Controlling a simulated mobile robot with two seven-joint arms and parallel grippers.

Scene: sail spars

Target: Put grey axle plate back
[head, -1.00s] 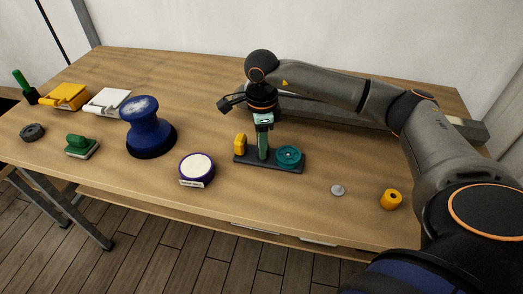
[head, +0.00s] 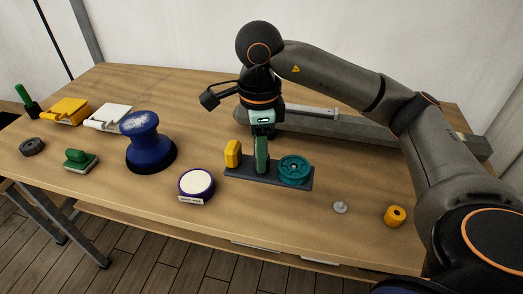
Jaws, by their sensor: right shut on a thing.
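The grey axle plate (head: 269,178) is a dark flat plate, roughly level, in the middle of the head view. It bears a yellow block (head: 233,153) at its left end, a green upright (head: 261,155) near its middle and a teal wheel (head: 294,169) at its right. My right gripper (head: 262,138) points down and is shut on the green upright, holding the plate above the wooden table. The gap beneath the plate is hard to judge. My left gripper is not in view.
A white-topped purple puck (head: 196,183) and blue knob (head: 148,143) stand left. A small grey disc (head: 340,207) and yellow cylinder (head: 395,216) lie right. Several yellow, white and green items are farther left. The table (head: 120,205) has bare wood at its left front.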

